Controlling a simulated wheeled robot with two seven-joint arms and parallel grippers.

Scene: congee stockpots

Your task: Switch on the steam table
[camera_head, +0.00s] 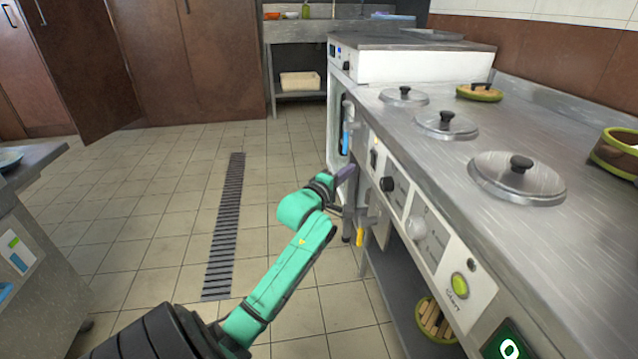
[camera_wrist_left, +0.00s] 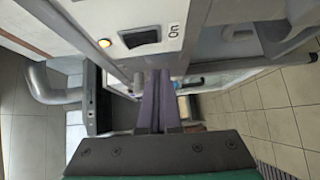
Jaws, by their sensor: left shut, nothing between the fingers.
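The steam table (camera_head: 425,150) is a steel counter with several round lids in its top. A black rocker switch (camera_head: 374,157) sits on the far part of its front panel. In the left wrist view the rocker switch (camera_wrist_left: 139,39) has the word "On" beside it. An orange lamp (camera_wrist_left: 105,43) glows next to it. My left gripper (camera_head: 347,174) is shut and empty, with purple fingers pointing at the panel just beside and below the switch. In the left wrist view its fingertips (camera_wrist_left: 152,74) are close to the switch panel; I cannot tell if they touch. My right gripper is out of view.
A black knob (camera_head: 388,184), a pale round knob (camera_head: 416,227) and a green start button (camera_head: 460,286) are on the same front. The tiled floor to the left is clear around a drain grate (camera_head: 226,215).

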